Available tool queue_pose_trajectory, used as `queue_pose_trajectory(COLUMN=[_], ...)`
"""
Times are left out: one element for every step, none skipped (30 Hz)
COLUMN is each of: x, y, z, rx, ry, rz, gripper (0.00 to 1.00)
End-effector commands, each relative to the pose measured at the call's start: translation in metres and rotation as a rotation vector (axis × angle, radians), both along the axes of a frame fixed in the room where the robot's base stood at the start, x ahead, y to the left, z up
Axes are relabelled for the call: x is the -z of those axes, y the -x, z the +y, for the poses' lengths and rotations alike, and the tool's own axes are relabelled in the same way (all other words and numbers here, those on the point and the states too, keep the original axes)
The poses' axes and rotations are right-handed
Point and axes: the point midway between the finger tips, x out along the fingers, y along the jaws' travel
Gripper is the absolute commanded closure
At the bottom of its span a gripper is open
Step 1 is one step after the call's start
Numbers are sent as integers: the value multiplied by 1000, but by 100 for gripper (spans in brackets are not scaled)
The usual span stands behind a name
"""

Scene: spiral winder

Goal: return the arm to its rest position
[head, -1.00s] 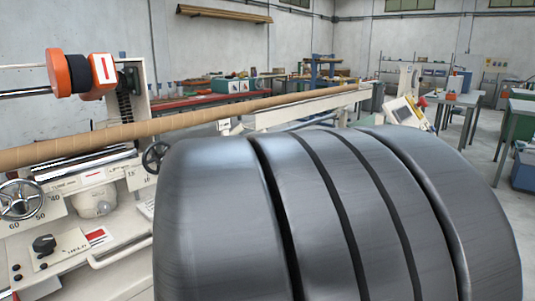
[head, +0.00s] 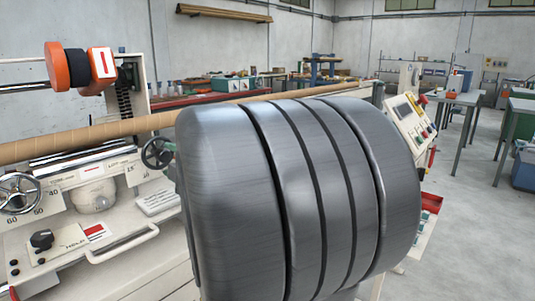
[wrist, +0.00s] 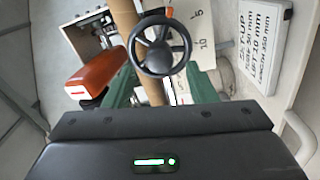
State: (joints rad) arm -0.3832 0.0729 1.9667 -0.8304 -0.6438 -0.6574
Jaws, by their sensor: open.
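The ribbed dark grey link of my arm fills the middle of the head view and hides much of the machine behind it. My gripper (wrist: 160,122) shows at the bottom of the wrist view as a dark body with a green-lit indicator. The gripper is not visible in the head view.
The winder's long brown tube (head: 90,136) runs across behind my arm. An orange roller head (head: 57,66), a handwheel (head: 18,193) and a control panel (head: 412,122) flank it. Workbenches (head: 455,98) stand at the right, with open floor (head: 480,230) before them.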

Motion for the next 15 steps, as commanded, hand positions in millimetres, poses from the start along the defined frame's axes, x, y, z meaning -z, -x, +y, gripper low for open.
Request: queue_pose_trajectory(x=[2, 3, 2, 2, 2, -3, -5, -6, -6, -6, -5, -6, -6, -6, -6], y=[-7, -11, -16, -20, -24, -25, -25, -24, -24, -24, -24, -24, -24, -24, -24], z=[9, 14, 20, 24, 29, 30, 29, 28, 28, 28, 28, 28, 28, 28, 28], rx=[-5, -4, -4, -4, -4, -1, 0, -1, 0, -1, -1, -1, 0, -1, -1], ry=[0, 2, 0, 0, 0, -11, -28, -43, -63, -77, -91, -110, -126, -140, -157], rz=[-1, 0, 0, 0, 0, 15, 34, 51, 74, 91, 108, 128, 145, 159, 180], gripper=[49, 49, 49, 49, 49, 49, 49, 49, 49, 49, 49, 49, 49, 49, 49])
